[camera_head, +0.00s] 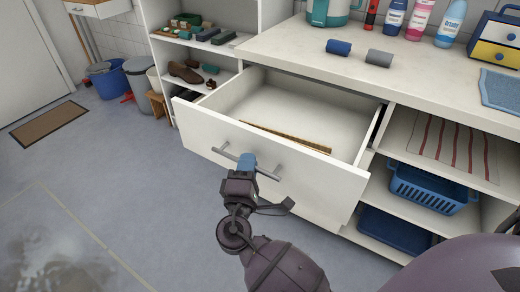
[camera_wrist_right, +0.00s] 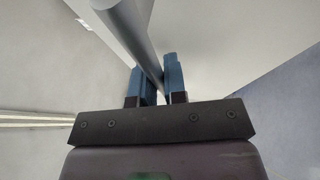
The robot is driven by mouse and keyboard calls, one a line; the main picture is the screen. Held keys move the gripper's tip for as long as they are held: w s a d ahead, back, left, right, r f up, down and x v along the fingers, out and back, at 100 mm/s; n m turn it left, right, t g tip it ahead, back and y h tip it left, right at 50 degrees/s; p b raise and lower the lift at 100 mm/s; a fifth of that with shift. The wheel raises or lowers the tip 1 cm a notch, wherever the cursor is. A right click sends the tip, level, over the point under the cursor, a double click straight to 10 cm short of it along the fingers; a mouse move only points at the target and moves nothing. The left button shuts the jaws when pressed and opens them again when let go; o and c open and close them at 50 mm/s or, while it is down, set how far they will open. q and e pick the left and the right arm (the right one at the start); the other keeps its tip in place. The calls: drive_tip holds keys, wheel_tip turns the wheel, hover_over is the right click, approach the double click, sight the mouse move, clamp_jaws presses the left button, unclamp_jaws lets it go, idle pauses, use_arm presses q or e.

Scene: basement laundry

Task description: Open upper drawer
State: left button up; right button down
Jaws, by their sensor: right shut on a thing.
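The upper drawer (camera_head: 285,165) under the counter is pulled well out in the head view, with its inside showing. A thin brown strip (camera_head: 287,137) lies in it. The grey bar handle (camera_head: 234,157) runs across its white front. My right gripper (camera_head: 246,161) is at the handle, its blue fingers shut on the bar. In the right wrist view the handle bar (camera_wrist_right: 124,28) passes between the two blue fingertips (camera_wrist_right: 156,82). My left gripper is not in view.
The counter (camera_head: 330,65) above holds blue and grey rolls, bottles and a small drawer box (camera_head: 497,40). Open shelves at right hold a blue basket (camera_head: 430,188). Shelves with shoes (camera_head: 184,72) stand left. The floor (camera_head: 120,170) left of the drawer is clear.

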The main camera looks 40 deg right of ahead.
drive_tip(key=shift+s+a, duration=0.3)
drive_tip(key=shift+a, duration=0.4)
drive_tip(key=shift+s+a, duration=0.25)
drive_tip(key=shift+a, duration=0.45)
drive_tip(key=c, duration=1.5)
unclamp_jaws()
drive_tip(key=shift+o, duration=0.2)
drive_tip(key=v, duration=1.1)
